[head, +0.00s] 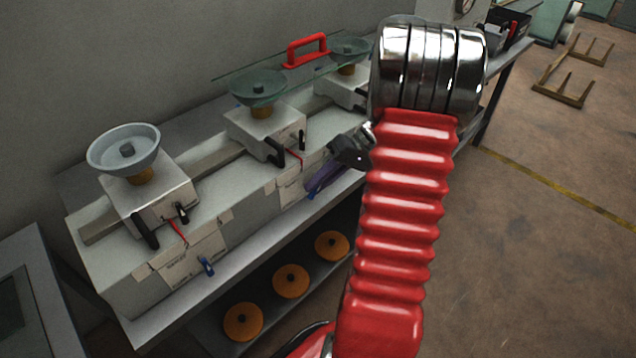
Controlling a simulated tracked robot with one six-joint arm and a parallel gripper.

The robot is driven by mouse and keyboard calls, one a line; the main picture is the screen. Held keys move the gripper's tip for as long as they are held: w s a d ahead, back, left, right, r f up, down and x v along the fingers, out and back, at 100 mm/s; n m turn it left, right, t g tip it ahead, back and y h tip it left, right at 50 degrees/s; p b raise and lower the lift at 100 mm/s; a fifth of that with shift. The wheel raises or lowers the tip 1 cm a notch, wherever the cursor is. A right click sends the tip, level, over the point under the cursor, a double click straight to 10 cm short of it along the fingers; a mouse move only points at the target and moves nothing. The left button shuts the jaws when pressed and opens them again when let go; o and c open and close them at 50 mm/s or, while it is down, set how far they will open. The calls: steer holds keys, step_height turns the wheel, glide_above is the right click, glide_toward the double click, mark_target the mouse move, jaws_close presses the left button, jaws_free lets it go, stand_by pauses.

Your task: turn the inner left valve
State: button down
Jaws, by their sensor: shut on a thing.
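A row of valve units stands on the long white frame (125,275). A small blue valve handle (206,266) sits on its front face below the left unit. A second blue valve handle (310,194) shows below the middle unit, mostly covered. My gripper (320,184), dark at the wrist with purple fingers, points down and left at this second handle. It appears shut on it. The contact is small, and the fingers partly hide the handle, so its turn angle cannot be told. My red bellows arm with a metal cap hides the frame's right part.
Grey bowls (123,148) top the units, with black levers (144,232) in front. A red handle (306,48) stands behind. Several orange knobs (291,281) lie on the shelf below. A grey cabinet (42,285) is at lower left. Open floor (540,240) lies right.

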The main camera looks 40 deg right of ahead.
steer(key=y, duration=0.3)
steer(key=shift+d+f+m, duration=0.35)
steer(key=shift+f+m, duration=0.05)
steer(key=shift+d+f+m+t+y, duration=0.1)
steer(key=shift+f+m+t+y, duration=0.2)
steer(key=shift+y, duration=0.7)
steer(key=shift+f+m+t+y, duration=0.15)
steer(key=shift+m+y, duration=0.25)
steer(key=shift+y, duration=0.6)
steer(key=shift+r, duration=0.1)
steer(key=c, duration=1.7)
jaws_free()
steer(key=shift+c, duration=0.2)
steer(key=shift+r, duration=0.1)
steer(key=v, duration=1.1)
steer(key=shift+s+d, duration=0.2)
steer(key=shift+d, duration=0.2)
